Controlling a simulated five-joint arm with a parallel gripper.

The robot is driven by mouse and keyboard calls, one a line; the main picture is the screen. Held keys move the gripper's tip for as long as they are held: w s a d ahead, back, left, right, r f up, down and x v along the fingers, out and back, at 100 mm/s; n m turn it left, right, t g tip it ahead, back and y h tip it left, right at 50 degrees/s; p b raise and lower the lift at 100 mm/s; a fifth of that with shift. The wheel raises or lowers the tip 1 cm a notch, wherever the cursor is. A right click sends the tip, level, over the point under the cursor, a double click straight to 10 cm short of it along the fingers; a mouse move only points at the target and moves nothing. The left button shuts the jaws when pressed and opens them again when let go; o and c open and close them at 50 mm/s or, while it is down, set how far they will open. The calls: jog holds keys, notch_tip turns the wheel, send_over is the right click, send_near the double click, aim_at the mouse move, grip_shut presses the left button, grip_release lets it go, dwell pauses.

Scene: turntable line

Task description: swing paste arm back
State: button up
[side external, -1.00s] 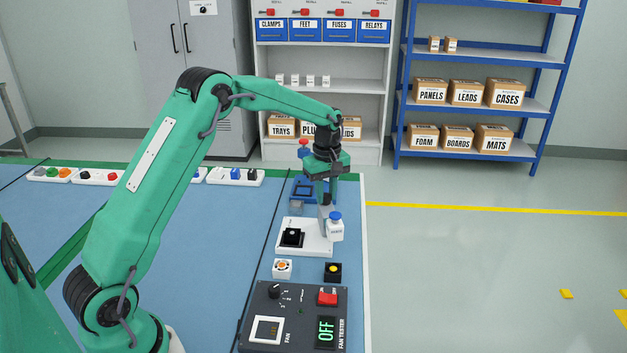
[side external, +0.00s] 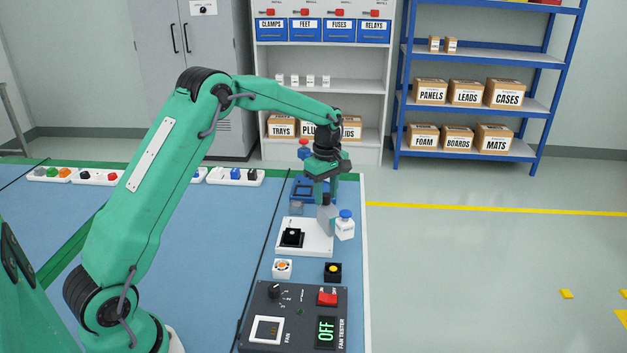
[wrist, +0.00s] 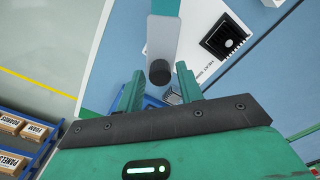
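The paste arm (side external: 324,222) is a grey bar at the right side of a white base plate (side external: 290,247). A white bottle with a blue cap (side external: 345,228) is at its right, past the plate's edge. In the wrist view the bar (wrist: 162,40) carries a dark round knob (wrist: 158,73). My gripper (side external: 325,195) points down over the bar. In the wrist view its two green fingers (wrist: 159,80) stand apart on either side of the knob, with small gaps visible. Whether either finger touches it is unclear. A black square part (side external: 292,237) sits on the plate.
A fan tester (side external: 293,315) reading OFF stands at the front. An orange-topped white block (side external: 282,268) and a yellow-topped black block (side external: 333,272) lie before the plate. A blue fixture (side external: 302,187) stands behind it. The table's right edge is close to the bottle.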

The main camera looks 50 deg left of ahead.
jog(key=shift+o, duration=0.5)
jog(key=shift+r, duration=0.1)
jog(key=shift+r, duration=3.8)
